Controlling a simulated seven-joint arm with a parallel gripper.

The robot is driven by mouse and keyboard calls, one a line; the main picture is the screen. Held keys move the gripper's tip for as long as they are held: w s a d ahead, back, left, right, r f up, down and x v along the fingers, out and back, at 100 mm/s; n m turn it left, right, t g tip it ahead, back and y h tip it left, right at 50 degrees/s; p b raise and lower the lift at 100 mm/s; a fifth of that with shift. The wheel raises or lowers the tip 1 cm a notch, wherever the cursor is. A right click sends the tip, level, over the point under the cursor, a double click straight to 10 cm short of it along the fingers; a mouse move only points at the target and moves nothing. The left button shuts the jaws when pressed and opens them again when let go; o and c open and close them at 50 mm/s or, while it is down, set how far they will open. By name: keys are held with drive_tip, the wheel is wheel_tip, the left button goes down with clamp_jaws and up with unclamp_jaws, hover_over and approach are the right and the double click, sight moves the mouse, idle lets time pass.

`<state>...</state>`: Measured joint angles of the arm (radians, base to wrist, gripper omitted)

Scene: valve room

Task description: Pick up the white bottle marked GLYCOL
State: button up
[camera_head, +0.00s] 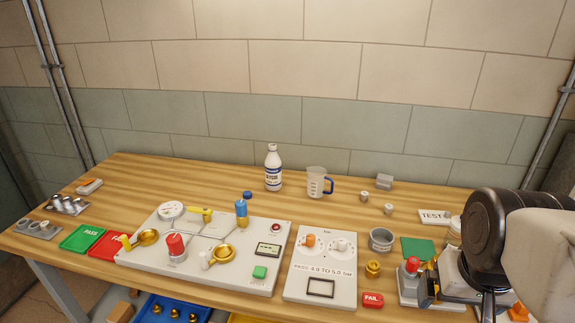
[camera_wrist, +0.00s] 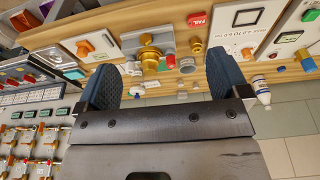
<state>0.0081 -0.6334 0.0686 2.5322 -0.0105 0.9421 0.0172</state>
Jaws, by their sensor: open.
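The white bottle (camera_head: 273,168) stands upright at the back of the wooden table, near the wall, in the head view. It has a white cap and a blue label whose lettering is too small to read surely. A white bottle with a blue label also shows at the right of the wrist view (camera_wrist: 261,91), outside my fingers. My gripper (camera_wrist: 160,75) is open, with two dark blue fingers spread apart and nothing held between them. In the head view my arm is at the right end of the table, well away from the bottle; it hides the table behind it.
A clear measuring jug (camera_head: 317,183) with a blue handle stands just right of the bottle. A white valve panel (camera_head: 205,262) and a pressure panel (camera_head: 320,270) lie in front. A grey cup (camera_head: 382,239) is farther right.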

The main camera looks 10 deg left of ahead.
drive_tip(key=w+a+r+m+g+y, duration=0.1)
drive_tip(key=w+a+m+y, duration=0.3)
drive_tip(key=w, duration=0.6)
drive_tip(key=w+a+r+m+g+y, duration=0.1)
drive_tip(key=w+a, duration=0.5)
drive_tip(key=w, duration=0.4)
drive_tip(key=w+a+r+m+y, duration=0.1)
drive_tip(key=w+a+m+y, duration=0.3)
drive_tip(key=w, duration=0.6)
drive_tip(key=m+y, duration=0.5)
drive_tip(key=m, duration=0.4)
approach(273, 165)
drive_tip(key=w+d, duration=0.1)
drive_tip(key=w, duration=0.3)
drive_tip(key=shift+s+f+g, duration=0.15)
drive_tip(key=shift+f+g, duration=0.15)
drive_tip(key=shift+g, duration=0.1)
drive_tip(key=x, duration=0.6)
drive_tip(key=shift+a+f, duration=0.2)
drive_tip(key=shift+a, duration=0.1)
drive_tip(key=shift+s+a, duration=0.1)
drive_tip(key=shift+a, duration=0.05)
